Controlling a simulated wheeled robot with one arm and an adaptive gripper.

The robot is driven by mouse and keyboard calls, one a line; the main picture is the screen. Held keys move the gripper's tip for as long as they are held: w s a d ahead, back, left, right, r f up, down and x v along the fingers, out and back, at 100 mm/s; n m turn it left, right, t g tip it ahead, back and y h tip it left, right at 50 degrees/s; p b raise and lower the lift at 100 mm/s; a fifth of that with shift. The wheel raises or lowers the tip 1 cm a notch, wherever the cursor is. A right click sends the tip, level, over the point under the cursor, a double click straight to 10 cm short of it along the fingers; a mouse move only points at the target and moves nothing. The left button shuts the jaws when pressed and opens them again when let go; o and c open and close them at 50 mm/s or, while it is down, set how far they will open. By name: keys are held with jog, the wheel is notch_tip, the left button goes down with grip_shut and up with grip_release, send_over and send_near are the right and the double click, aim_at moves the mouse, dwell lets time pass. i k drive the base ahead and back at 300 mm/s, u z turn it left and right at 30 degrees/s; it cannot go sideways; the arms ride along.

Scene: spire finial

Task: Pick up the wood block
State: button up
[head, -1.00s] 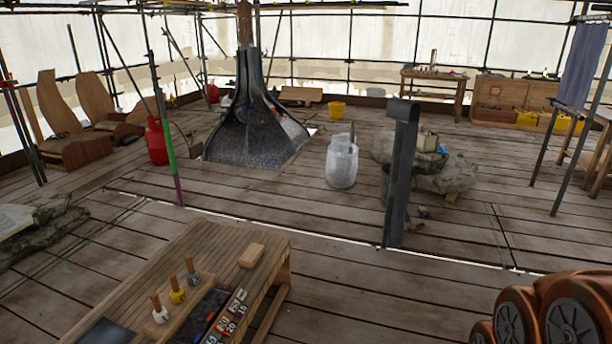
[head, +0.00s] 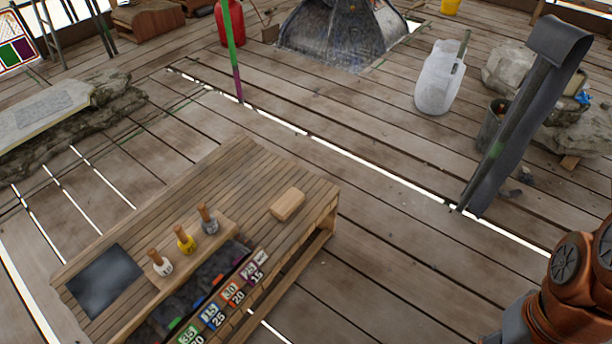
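The wood block (head: 287,204) is a small light-brown block with rounded edges. It lies on the right end of the slatted wooden bench (head: 318,190), near the bench's far right corner, with clear slats around it. Part of my orange-brown arm shows at the lower right edge of the head view, apart from the bench. My gripper is out of the picture, so its opening and distance to the block cannot be seen.
Three wooden-handled tools (head: 185,240) stand in a rack left of the block. A dark upright post (head: 520,125) stands at right. Open plank floor lies between.

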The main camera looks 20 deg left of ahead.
aim_at(289, 201)
jog(key=i, duration=2.5)
jog(key=u, duration=4)
